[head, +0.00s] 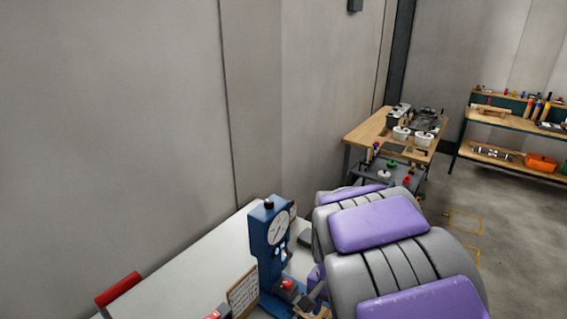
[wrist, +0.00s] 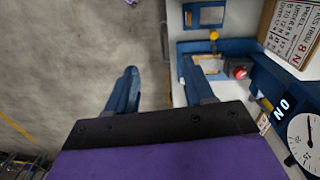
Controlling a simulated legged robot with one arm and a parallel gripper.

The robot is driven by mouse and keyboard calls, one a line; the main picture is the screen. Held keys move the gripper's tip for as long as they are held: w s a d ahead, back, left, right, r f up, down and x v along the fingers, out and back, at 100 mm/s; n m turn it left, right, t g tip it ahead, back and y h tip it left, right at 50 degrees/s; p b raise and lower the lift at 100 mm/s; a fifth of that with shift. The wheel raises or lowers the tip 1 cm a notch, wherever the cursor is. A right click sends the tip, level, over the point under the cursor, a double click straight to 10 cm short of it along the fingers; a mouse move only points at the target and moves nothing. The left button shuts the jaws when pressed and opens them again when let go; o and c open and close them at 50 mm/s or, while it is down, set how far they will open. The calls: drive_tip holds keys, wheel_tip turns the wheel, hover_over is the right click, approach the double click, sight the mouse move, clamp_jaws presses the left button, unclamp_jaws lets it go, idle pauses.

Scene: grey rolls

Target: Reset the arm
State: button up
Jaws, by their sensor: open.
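My gripper (wrist: 159,68) shows in the wrist view with its two blue fingers spread apart and nothing between them. The left finger appears over the grey floor. The right finger appears over the blue base of a gauge device, close to its red button (wrist: 237,70); whether it touches cannot be told. My grey and purple arm fills the lower right of the head view and hides the gripper there. The blue gauge device (head: 264,243) stands upright on a white table (head: 190,271), just left of my arm.
The table edge runs under the gripper in the wrist view. A yellow knob (wrist: 214,35) and a printed sign (wrist: 290,30) are nearby. A wooden workbench (head: 368,131) and shelving (head: 497,117) stand farther back. A plain wall is on the left; floor on the right is open.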

drive_tip(key=s+d+r+n, duration=0.1)
drive_tip(key=s+n, duration=0.1)
drive_tip(key=s, duration=0.6)
drive_tip(key=s+d+r+n+b, duration=0.1)
drive_tip(key=s+n, duration=0.1)
drive_tip(key=s, duration=0.6)
drive_tip(key=s+d+n+g+b, duration=0.1)
drive_tip(key=s+n, duration=0.1)
drive_tip(key=s, duration=0.6)
drive_tip(key=shift+s+d+r, duration=0.3)
drive_tip(key=shift+s+r, duration=0.05)
drive_tip(key=shift+r, duration=0.05)
